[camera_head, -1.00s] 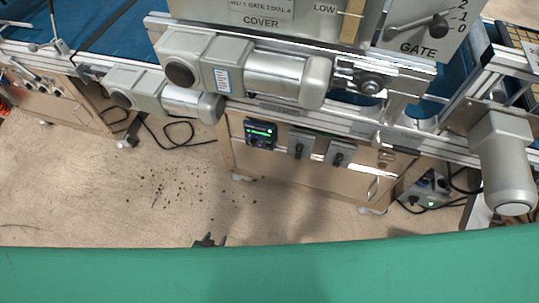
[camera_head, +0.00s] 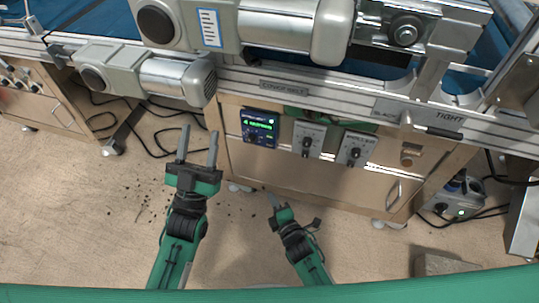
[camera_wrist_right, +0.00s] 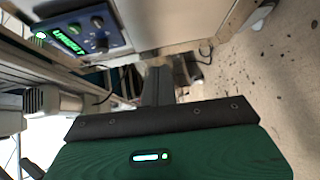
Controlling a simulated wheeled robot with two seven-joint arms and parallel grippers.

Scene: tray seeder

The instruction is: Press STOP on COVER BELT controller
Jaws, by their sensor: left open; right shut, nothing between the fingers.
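The COVER BELT controller (camera_head: 260,126) is a small blue box with a lit green display and dark knobs, on the wooden cabinet front under the rail label (camera_head: 284,87). It also shows at the upper left of the right wrist view (camera_wrist_right: 90,30), seen at a slant. I cannot read a STOP marking on it. My left gripper (camera_head: 199,146) is open and empty, left of the controller and apart from it. My right gripper (camera_head: 273,199) is shut and empty, below the controller in the head view and not touching it. Its fingers show in the right wrist view (camera_wrist_right: 158,85).
Two grey knob boxes (camera_head: 308,139) (camera_head: 354,149) sit right of the controller. Motors (camera_head: 185,80) and the metal rail (camera_head: 340,100) overhang the cabinet front. A grey power box (camera_head: 452,200) and cables lie at the right. Floor with dark crumbs is open in front.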

